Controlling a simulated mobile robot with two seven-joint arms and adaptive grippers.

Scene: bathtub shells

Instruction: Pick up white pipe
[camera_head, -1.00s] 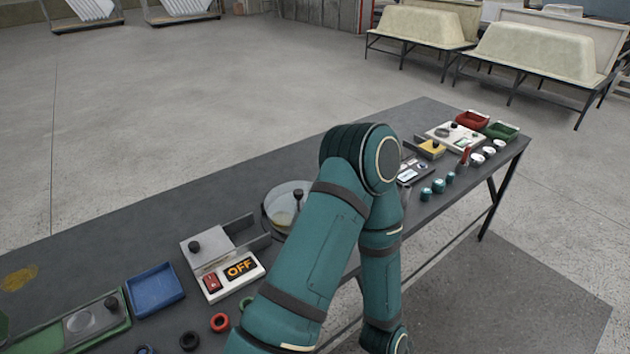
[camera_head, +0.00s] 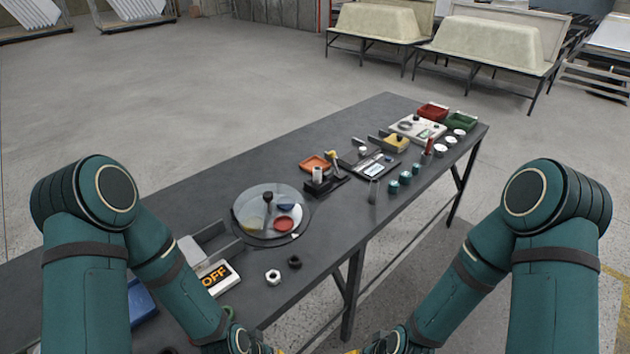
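A short white upright cylinder (camera_head: 317,174), which looks like the white pipe, stands in a small black holder (camera_head: 325,186) on the grey table. A greyish upright tube (camera_head: 373,190) stands to its right near the front edge. My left gripper (camera_head: 277,350) and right gripper (camera_head: 354,351) are barely in view at the bottom edge, below and apart from the cylinder. Their fingers are cut off, so I cannot see whether they are open or shut.
An orange tray (camera_head: 314,163) lies behind the holder, and a round glass dish (camera_head: 271,211) to its left. Two nuts, one white (camera_head: 273,277) and one black (camera_head: 294,261), lie near the front edge. Teal cylinders (camera_head: 405,177), white cups (camera_head: 452,140) and a red tray (camera_head: 432,111) are further right.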

